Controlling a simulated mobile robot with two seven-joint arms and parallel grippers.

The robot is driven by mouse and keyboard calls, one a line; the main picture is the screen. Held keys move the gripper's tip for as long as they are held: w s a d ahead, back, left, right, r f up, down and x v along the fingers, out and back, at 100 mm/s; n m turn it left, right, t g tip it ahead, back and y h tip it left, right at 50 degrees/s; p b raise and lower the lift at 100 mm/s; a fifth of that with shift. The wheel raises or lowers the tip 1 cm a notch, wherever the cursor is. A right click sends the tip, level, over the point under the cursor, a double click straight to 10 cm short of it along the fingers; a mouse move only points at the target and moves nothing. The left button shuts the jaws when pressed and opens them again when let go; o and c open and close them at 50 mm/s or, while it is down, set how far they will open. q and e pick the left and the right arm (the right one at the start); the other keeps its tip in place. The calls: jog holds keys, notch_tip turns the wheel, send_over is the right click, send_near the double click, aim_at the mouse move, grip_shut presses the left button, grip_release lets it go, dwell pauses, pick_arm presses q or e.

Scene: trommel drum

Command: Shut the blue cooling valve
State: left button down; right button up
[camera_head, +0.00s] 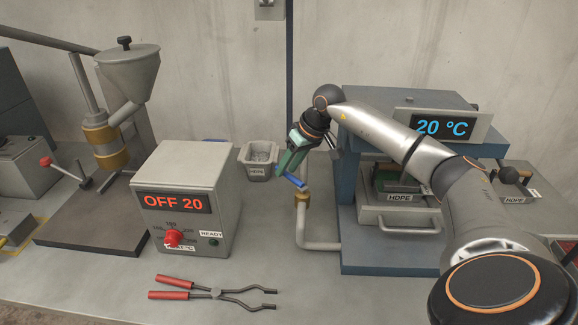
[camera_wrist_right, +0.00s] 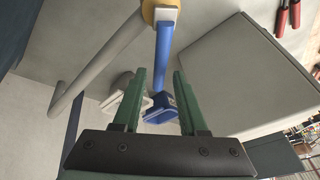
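The blue valve lever (camera_head: 293,180) sticks out up and left from a brass valve body (camera_head: 302,198) on a grey pipe, left of the blue-framed press. My right gripper (camera_head: 291,161) is at the lever, its green fingers pointing down and left. In the right wrist view the lever (camera_wrist_right: 162,58) runs down from the brass body (camera_wrist_right: 150,11) toward the gap between the two green fingers (camera_wrist_right: 159,75). The fingers are apart, and no clear contact with the lever shows. My left gripper is not in view.
A control box (camera_head: 190,180) reading OFF 20 stands left of the valve. A grey bin (camera_head: 258,171) is just behind the gripper. Red-handled tongs (camera_head: 215,293) lie in front. The press (camera_head: 385,257) stands right, under my right arm.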

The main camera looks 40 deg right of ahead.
jog(key=shift+o, duration=0.4)
jog(key=shift+s+d+r, duration=0.1)
jog(key=shift+s+r, duration=0.05)
jog(key=shift+r, duration=0.15)
jog(key=v, duration=1.1)
jog(key=shift+s+r, duration=0.15)
jog(key=shift+r, duration=0.2)
